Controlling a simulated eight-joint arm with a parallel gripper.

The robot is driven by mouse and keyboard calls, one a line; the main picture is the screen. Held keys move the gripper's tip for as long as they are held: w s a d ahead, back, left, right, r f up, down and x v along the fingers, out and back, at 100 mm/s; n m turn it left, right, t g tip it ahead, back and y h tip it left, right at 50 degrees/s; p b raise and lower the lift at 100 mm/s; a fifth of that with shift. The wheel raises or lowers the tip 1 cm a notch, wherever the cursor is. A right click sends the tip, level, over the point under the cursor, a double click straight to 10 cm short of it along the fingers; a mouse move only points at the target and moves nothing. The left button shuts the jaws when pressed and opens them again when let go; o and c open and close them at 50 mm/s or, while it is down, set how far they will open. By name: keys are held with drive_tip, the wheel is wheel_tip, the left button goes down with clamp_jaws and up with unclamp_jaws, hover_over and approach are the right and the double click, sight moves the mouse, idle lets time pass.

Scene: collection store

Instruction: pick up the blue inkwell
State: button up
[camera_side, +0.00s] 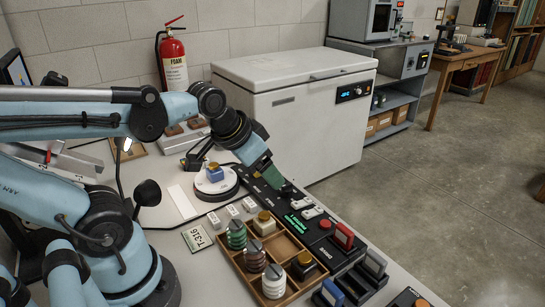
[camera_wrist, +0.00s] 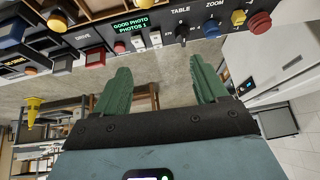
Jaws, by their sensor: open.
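I cannot make out the inkwell in the wrist view.
The black control panel (camera_side: 268,197) has switches, knobs and a lit display; the wrist view reads "GOOD PHOTO PHOTOS 1" (camera_wrist: 130,26). A wooden tray (camera_side: 285,243) in front holds several jars. A white chest (camera_side: 300,120) stands behind the table.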

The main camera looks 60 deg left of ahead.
drive_tip(key=a+r+g, duration=0.2)
drive_tip(key=a+g, duration=0.1)
drive_tip(key=a, duration=0.7)
drive_tip(key=g, duration=0.3)
hover_over(214, 164)
drive_tip(key=shift+h, duration=0.3)
drive_tip(key=shift+f, duration=5.9)
drive_tip(key=shift+c, duration=0.4)
drive_tip(key=c, duration=1.1)
